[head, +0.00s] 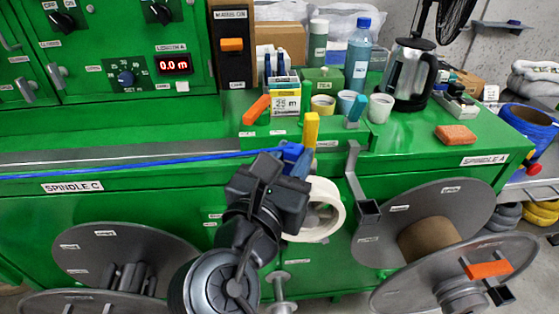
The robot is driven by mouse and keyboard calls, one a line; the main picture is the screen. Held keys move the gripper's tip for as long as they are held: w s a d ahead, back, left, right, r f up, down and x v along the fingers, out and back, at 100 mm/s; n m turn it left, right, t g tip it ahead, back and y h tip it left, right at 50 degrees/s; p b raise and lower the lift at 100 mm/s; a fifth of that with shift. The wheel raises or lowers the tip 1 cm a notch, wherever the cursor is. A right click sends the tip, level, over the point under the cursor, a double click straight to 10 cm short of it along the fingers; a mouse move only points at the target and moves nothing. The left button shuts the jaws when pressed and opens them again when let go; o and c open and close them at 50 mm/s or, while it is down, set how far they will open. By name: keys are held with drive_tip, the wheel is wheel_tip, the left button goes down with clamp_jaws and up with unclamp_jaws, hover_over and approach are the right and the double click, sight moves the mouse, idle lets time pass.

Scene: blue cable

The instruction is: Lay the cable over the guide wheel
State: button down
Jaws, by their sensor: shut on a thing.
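The blue cable (150,160) runs nearly straight from the left edge along the front of the green bench to my gripper (290,160). My gripper is shut on the cable near its right end; the exact grip is partly hidden by the black gripper body. A cream-white wheel (334,205), which looks like the guide wheel, stands at the bench front just below and right of my gripper. My arm and gripper hide its left part. The cable shows above and left of the wheel, and I cannot tell whether they touch.
A yellow upright piece (311,130) and a grey bracket (353,175) stand close by. Large grey spool discs (425,215) are at the right, others (125,260) at lower left. A kettle (410,75), bottles and cups crowd the bench top behind.

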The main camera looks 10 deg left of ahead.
drive_tip(key=shift+w+d+b, duration=0.2)
drive_tip(key=shift+w+d, duration=0.05)
drive_tip(key=shift+d, duration=0.55)
drive_tip(key=shift+w+d+b, duration=0.2)
drive_tip(key=shift+d, duration=0.6)
drive_tip(key=shift+w+d+r, duration=0.1)
drive_tip(key=shift+d+r, duration=0.05)
drive_tip(key=shift+d, duration=0.1)
drive_tip(key=shift+w+d+p, duration=0.15)
drive_tip(key=shift+d+p, duration=0.4)
drive_tip(key=shift+p, duration=0.15)
drive_tip(key=shift+w+d+p, duration=0.25)
drive_tip(key=shift+d+p, duration=0.35)
drive_tip(key=shift+d, duration=0.25)
drive_tip(key=shift+w+d+p, duration=0.25)
drive_tip(key=shift+d+p, duration=0.4)
drive_tip(key=shift+d, duration=0.2)
drive_tip(key=shift+w+d+p, duration=0.25)
drive_tip(key=shift+d+p, duration=0.35)
drive_tip(key=shift+d, duration=0.25)
drive_tip(key=shift+d, duration=0.1)
drive_tip(key=s+d+f+p, duration=0.1)
drive_tip(key=s+d, duration=0.3)
drive_tip(key=shift+s+d, duration=0.2)
drive_tip(key=shift+s, duration=0.05)
drive_tip(key=shift+f, duration=0.1)
